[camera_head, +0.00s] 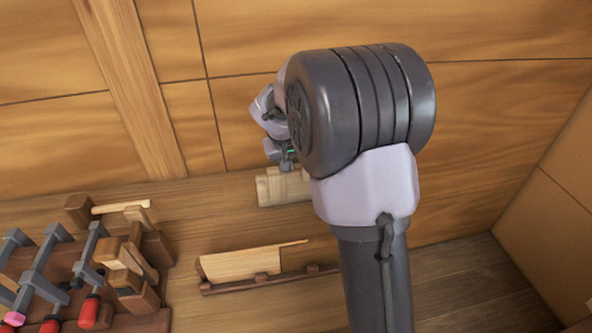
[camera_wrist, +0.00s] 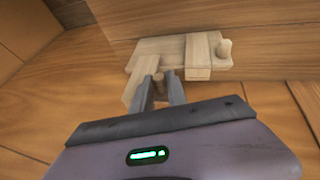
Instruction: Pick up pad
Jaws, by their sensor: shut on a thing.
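My gripper (camera_wrist: 160,82) has its two dark fingers closed on a small round wooden knob, seen between the fingertips in the wrist view. The knob appears to belong to the pad (camera_wrist: 138,73), a pale wooden piece at the left end of a group of pale wooden blocks. In the head view my gripper (camera_head: 287,160) points down onto the pale wood (camera_head: 283,189), at the foot of the planked wall. My arm hides its right end. I cannot tell whether the pad is clear of the surface beneath or touching its neighbours.
A second pale block (camera_wrist: 198,67) and a round knob (camera_wrist: 224,48) lie just right of the pad. A dark rack (camera_head: 240,283) with a thin light board stands nearer. A clamp rack (camera_head: 80,265) is at lower left. Floor at lower right is clear.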

